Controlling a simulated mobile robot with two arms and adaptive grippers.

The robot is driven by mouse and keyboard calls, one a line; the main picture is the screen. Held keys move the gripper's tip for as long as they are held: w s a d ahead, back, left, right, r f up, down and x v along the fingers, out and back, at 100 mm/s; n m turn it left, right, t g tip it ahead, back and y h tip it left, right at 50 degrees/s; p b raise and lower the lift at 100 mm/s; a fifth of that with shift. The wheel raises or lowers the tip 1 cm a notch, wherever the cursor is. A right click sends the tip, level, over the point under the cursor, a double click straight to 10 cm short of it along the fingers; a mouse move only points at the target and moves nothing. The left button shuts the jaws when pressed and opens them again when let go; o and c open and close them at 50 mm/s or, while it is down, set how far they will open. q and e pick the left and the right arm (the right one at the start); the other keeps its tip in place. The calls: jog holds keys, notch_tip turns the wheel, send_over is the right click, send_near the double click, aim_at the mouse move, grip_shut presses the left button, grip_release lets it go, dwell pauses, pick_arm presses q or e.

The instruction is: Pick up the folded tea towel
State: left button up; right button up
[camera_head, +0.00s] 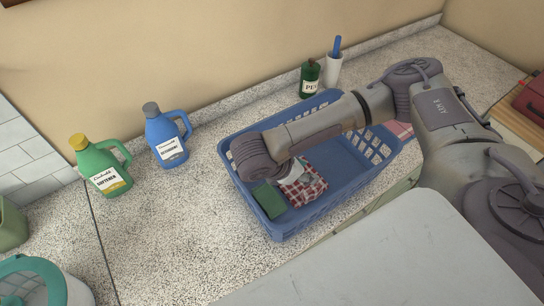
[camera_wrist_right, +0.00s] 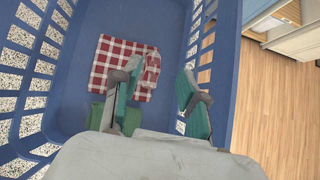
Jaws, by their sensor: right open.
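The folded tea towel, red and white checked (camera_head: 312,188), lies on the floor of the blue laundry basket (camera_head: 282,229). In the wrist view the towel (camera_wrist_right: 110,58) lies flat beyond my fingers, with a raised fold at its right side. My right gripper (camera_head: 292,174) is inside the basket, above the towel and hiding part of it. In the wrist view its fingers (camera_wrist_right: 160,72) are spread apart; the left one overlaps the towel and the right one is near the basket wall. Whether they touch the towel cannot be told. My left gripper is not in view.
A green folded item (camera_head: 269,200) lies in the basket beside the towel. A blue detergent jug (camera_head: 166,137), a green softener jug (camera_head: 102,167), a dark green bottle (camera_head: 310,78) and a white cup (camera_head: 333,70) stand on the speckled counter. Another red checked cloth (camera_head: 402,129) shows at the basket's right end.

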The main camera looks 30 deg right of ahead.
jog(key=w+h, duration=0.1)
jog(key=b, duration=0.3)
send_near(317, 185)
jog(key=x, duration=0.3)
jog(key=shift+s+d+f, duration=0.1)
jog(key=shift+s+f, duration=0.15)
jog(key=shift+s, duration=0.1)
jog(key=shift+w+d+f, duration=0.15)
jog(key=shift+w+f, duration=0.05)
jog(key=shift+w, duration=0.05)
jog(key=shift+d+f+b, duration=0.35)
jog(key=b+x, duration=0.2)
jog(key=x, duration=0.1)
jog(key=shift+s, duration=0.1)
jog(key=shift+w+d+f+p, duration=0.2)
jog(key=shift+d+f+p, duration=0.15)
jog(key=shift+d+p, duration=0.35)
jog(key=shift+d+f+n, duration=0.15)
jog(key=shift+f+n, duration=0.05)
jog(key=shift+n, duration=0.1)
jog(key=shift+c, duration=0.6)
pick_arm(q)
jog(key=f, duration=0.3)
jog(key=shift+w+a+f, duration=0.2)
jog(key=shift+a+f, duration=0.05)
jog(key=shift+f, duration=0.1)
pick_arm(e)
grip_shut()
